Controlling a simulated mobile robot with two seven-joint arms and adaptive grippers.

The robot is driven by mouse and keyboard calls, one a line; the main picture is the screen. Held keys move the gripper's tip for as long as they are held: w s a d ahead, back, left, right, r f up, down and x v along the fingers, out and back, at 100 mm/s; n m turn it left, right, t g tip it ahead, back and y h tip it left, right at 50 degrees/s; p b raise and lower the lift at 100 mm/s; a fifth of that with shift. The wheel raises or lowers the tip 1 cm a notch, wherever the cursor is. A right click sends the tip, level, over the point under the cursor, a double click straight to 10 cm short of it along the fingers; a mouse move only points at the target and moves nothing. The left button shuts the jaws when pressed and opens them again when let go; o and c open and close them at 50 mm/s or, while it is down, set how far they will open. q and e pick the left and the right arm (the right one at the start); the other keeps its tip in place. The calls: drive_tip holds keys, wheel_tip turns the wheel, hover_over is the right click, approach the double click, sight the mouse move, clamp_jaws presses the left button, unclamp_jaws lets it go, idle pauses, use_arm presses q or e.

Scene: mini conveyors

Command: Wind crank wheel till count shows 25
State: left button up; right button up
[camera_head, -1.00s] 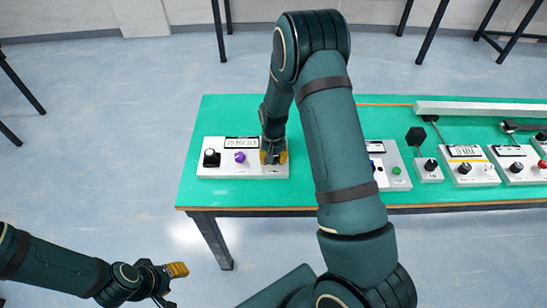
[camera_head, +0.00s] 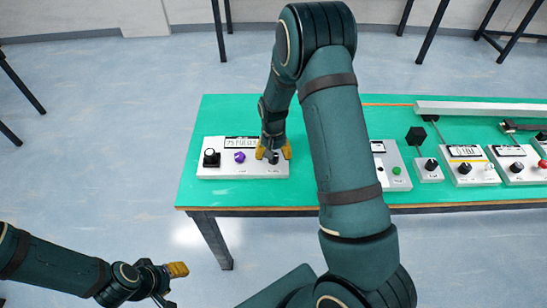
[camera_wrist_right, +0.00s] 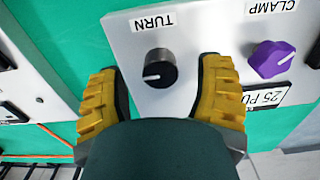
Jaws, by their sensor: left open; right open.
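A white control box (camera_head: 220,171) sits at the left of the green table. It has a purple CLAMP knob (camera_head: 240,157) and a dark TURN knob (camera_head: 272,157), both also in the right wrist view, CLAMP (camera_wrist_right: 271,60) and TURN (camera_wrist_right: 160,69). A plate (camera_wrist_right: 266,97) there reads "25 PU", the rest hidden. My right gripper (camera_head: 273,152) is open, its yellow fingers on either side of the TURN knob and apart from it; they also show in the right wrist view (camera_wrist_right: 158,92). My left gripper (camera_head: 168,284) is open and empty at lower left, off the table.
A black knob (camera_head: 211,158) stands at the box's left end. The green table (camera_head: 240,110) is clear behind the box.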

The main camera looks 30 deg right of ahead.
sight(274, 157)
wheel_tip(274, 157, up, 10)
idle(0.3)
drive_tip(key=shift+s+f, duration=0.1)
idle(0.4)
